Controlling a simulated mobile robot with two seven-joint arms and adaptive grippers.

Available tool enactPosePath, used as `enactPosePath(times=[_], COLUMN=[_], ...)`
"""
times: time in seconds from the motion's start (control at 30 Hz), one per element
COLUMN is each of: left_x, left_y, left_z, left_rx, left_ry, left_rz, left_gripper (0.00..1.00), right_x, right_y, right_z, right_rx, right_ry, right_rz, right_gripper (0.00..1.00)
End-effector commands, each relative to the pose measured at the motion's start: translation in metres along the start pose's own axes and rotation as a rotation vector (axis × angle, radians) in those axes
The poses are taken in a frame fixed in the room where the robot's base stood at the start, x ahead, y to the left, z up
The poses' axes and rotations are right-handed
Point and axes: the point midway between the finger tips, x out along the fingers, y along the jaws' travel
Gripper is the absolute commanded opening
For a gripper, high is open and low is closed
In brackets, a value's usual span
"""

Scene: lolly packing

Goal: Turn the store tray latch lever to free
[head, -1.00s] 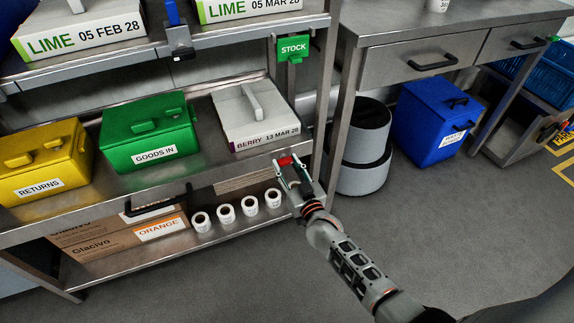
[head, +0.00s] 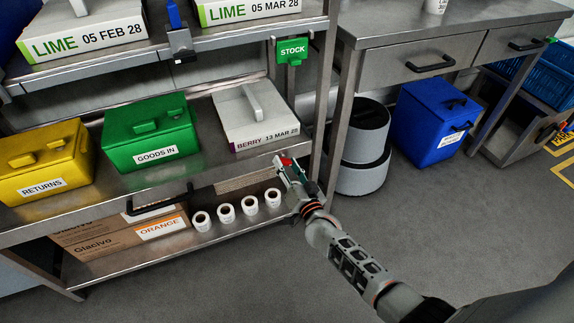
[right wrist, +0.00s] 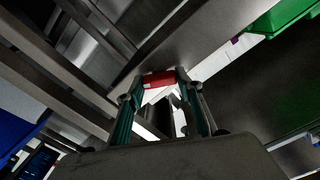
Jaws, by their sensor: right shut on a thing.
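A small red lever (head: 286,161) shows at the front edge of the lower shelf, near the right post. My right gripper (head: 288,164) is at this edge, with its fingers on either side of the red lever. In the right wrist view the red lever (right wrist: 158,79) lies across between the two fingertips, and the gripper is shut on it. The lever's mount is mostly hidden by the fingers. A blue lever (head: 173,13) stands upright on a grey latch (head: 180,42) at the upper shelf edge. My left gripper is not in view.
A white BERRY box (head: 243,128), green GOODS IN box (head: 150,131) and yellow RETURNS box (head: 40,160) stand on the lower shelf (head: 130,184). White rolls (head: 226,213) stand below. Grey drums (head: 363,160) and a blue bin (head: 436,125) are right. Floor in front is clear.

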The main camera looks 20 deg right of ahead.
Motion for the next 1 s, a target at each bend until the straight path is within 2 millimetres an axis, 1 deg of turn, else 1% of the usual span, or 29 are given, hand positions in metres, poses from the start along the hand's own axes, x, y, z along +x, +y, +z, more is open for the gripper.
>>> enactPosePath(times=[0.5,0.8,1.0], left_x=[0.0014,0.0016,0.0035], left_y=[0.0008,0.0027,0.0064], left_z=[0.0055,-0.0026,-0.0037], left_rx=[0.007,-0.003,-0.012], left_ry=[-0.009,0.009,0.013], left_rz=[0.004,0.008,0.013], left_gripper=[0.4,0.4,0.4], right_x=[-0.0002,-0.0007,-0.0008], right_y=[0.0012,0.0022,0.0017], right_z=[0.0012,0.0025,0.0029], right_rx=[0.491,0.763,0.905], right_ry=[-0.001,-0.002,-0.003], right_rz=[0.0,0.001,0.001], right_gripper=[0.14,0.14,0.14])
